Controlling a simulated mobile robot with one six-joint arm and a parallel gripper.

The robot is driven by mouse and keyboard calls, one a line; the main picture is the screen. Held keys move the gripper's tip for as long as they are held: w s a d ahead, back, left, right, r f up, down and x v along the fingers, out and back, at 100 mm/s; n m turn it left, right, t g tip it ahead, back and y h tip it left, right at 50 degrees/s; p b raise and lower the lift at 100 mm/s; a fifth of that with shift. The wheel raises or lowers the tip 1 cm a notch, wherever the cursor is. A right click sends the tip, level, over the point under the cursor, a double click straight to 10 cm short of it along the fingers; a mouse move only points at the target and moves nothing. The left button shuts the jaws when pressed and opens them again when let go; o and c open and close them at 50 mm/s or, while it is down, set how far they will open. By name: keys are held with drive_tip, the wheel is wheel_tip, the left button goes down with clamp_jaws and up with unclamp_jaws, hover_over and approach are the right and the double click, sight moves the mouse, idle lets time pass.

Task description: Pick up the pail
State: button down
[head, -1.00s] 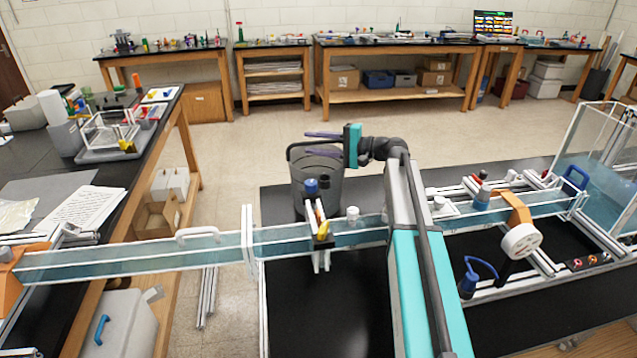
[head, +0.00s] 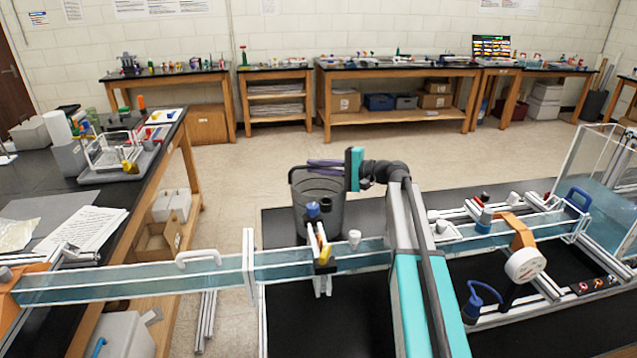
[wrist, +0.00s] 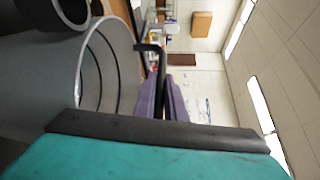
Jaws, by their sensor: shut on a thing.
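The pail (head: 318,212) is a dark grey bucket. In the head view it is upright at the back edge of the black bench, behind the clear channel, which hides its base. My gripper (head: 324,164) has purple fingers and reaches in from the right at the pail's rim. In the wrist view the pail (wrist: 112,75) fills the left side with its open mouth visible. Its black handle (wrist: 149,47) runs between the purple fingers (wrist: 166,98), which are shut on it.
A clear water channel (head: 140,284) crosses in front of the pail. A post with blue and yellow fittings (head: 322,245) stands on the channel just before the pail. A white cylindrical device (head: 525,265) and rails are at right. Floor is clear behind.

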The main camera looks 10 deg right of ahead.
drive_tip(key=shift+r, duration=0.25)
wheel_tip(320, 180, up, 18)
drive_tip(key=b, duration=0.4)
drive_tip(key=shift+f, duration=0.25)
idle(1.1)
drive_tip(key=shift+r, duration=0.2)
idle(0.7)
